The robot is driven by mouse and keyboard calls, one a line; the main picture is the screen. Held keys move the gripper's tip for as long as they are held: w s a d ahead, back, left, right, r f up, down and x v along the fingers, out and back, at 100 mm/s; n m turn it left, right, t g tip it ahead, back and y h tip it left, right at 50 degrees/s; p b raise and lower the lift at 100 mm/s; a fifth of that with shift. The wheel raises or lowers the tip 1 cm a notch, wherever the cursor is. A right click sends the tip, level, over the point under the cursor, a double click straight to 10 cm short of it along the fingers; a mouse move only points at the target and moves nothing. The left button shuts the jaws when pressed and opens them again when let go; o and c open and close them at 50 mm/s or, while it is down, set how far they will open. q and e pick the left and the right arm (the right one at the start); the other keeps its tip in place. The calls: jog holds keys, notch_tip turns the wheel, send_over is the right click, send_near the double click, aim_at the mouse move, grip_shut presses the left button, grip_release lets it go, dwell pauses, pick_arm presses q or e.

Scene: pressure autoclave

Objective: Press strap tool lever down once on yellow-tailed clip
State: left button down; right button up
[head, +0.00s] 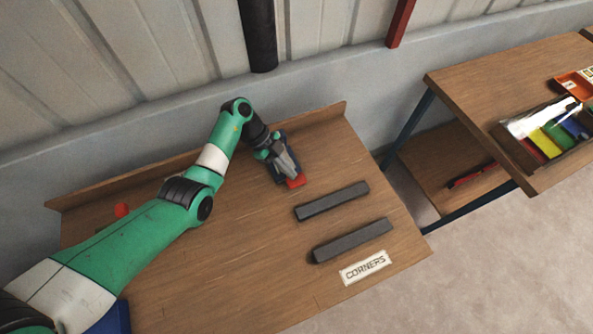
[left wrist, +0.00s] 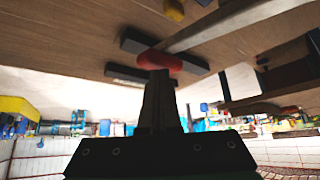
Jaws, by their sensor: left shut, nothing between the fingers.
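My left gripper (head: 287,170) points down over the back right of the wooden bench. In the left wrist view its dark fingers (left wrist: 158,100) are closed together and empty. Their tips are at a red grip (left wrist: 160,61), which looks like the strap tool's lever end; I cannot tell whether they touch it. A grey metal bar (left wrist: 235,22) runs from near it. In the head view the red part (head: 297,181) shows just past the gripper, which hides most of the tool. I cannot make out a yellow-tailed clip there; a small yellow piece (left wrist: 174,9) shows in the wrist view. My right gripper is not in view.
Two dark bars (head: 332,201) (head: 352,240) lie on the bench (head: 230,250) right of the gripper, near a CORNERS label (head: 365,267). A red knob (head: 121,210) is at the left. Another table (head: 500,75) holds a tray of coloured pieces (head: 553,130).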

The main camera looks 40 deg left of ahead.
pick_arm(q)
jog(key=a, duration=0.1)
jog(key=a+p, duration=0.1)
jog(key=s+a+r, duration=0.1)
jog(key=p+v, duration=0.2)
jog(key=v, duration=0.9)
jog(key=shift+a+r+p, duration=0.2)
jog(key=shift+p, duration=0.2)
dwell(0.5)
